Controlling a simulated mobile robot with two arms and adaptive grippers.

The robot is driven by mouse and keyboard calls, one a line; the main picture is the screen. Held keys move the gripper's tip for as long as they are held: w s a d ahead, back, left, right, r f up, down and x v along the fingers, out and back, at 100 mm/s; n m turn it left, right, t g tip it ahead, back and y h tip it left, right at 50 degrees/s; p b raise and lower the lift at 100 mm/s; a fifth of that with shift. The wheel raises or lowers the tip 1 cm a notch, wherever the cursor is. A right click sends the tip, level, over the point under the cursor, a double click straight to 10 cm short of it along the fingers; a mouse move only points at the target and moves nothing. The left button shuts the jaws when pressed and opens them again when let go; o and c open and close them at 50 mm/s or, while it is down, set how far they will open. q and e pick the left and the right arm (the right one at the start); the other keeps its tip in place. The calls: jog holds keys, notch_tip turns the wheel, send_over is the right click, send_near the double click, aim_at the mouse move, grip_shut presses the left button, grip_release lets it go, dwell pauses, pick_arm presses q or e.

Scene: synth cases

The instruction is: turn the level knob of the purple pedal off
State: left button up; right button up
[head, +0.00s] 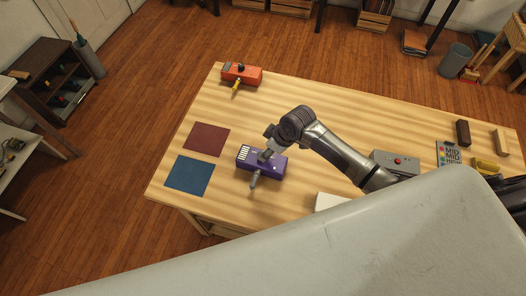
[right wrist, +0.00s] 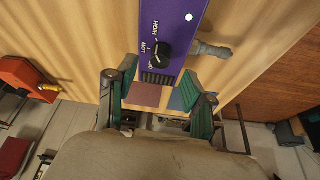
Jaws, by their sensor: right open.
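The purple pedal (head: 270,167) lies on the wooden table in the head view, with a grey plug at its near side. In the right wrist view the purple pedal (right wrist: 183,25) shows a black level knob (right wrist: 157,54) with LOW and HIGH printed around it and a partly hidden third label. I cannot tell clearly where the knob points. My right gripper (head: 266,154) is over the pedal's top in the head view. In the right wrist view the right gripper (right wrist: 160,82) is open, its fingers either side of the pedal's end, with the knob ahead between them, apparently untouched. My left gripper is not in view.
An orange pedal (head: 242,74) with a yellow plug stands at the table's far left. A maroon mat (head: 206,140) and a blue mat (head: 188,175) lie left of the purple pedal. A grey box with a red button (head: 396,162) stands to the right.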

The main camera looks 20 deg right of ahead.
jog(key=x, duration=0.3)
jog(key=shift+w+a+f, duration=0.1)
jog(key=shift+a+f, duration=0.05)
jog(key=shift+f, duration=0.3)
jog(key=shift+a+f, duration=0.1)
jog(key=c, duration=0.8)
grip_shut()
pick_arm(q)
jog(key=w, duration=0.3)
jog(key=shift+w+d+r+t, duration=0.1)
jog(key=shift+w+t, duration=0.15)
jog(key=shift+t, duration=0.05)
